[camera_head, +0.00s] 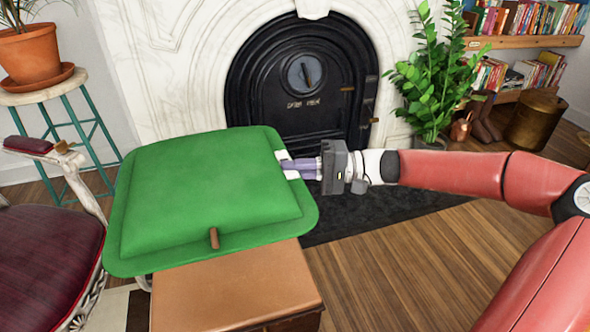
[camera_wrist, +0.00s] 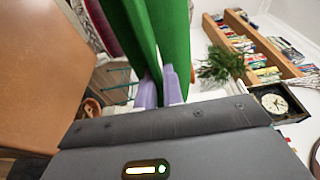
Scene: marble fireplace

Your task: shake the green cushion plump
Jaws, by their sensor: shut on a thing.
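The green cushion (camera_head: 205,190) is a puffy square with a flat border and a small brown tab near its front edge. It is in the middle left of the head view, over the far part of a brown leather-like top. My gripper (camera_head: 290,169) is shut on the cushion's right edge, with its purple fingers at the border. In the wrist view the cushion (camera_wrist: 172,40) shows edge-on between the fingers of my gripper (camera_wrist: 160,88). I cannot tell whether the cushion touches the brown top below it.
The brown top (camera_head: 235,285) is below the cushion. A dark red armchair (camera_head: 45,250) stands close at left. A potted plant on a stool (camera_head: 45,95) is behind it. The marble fireplace (camera_head: 180,70) is behind the cushion. A leafy plant (camera_head: 425,85) and bookshelves (camera_head: 530,42) are at right. Wood floor (camera_head: 400,265) is clear at front right.

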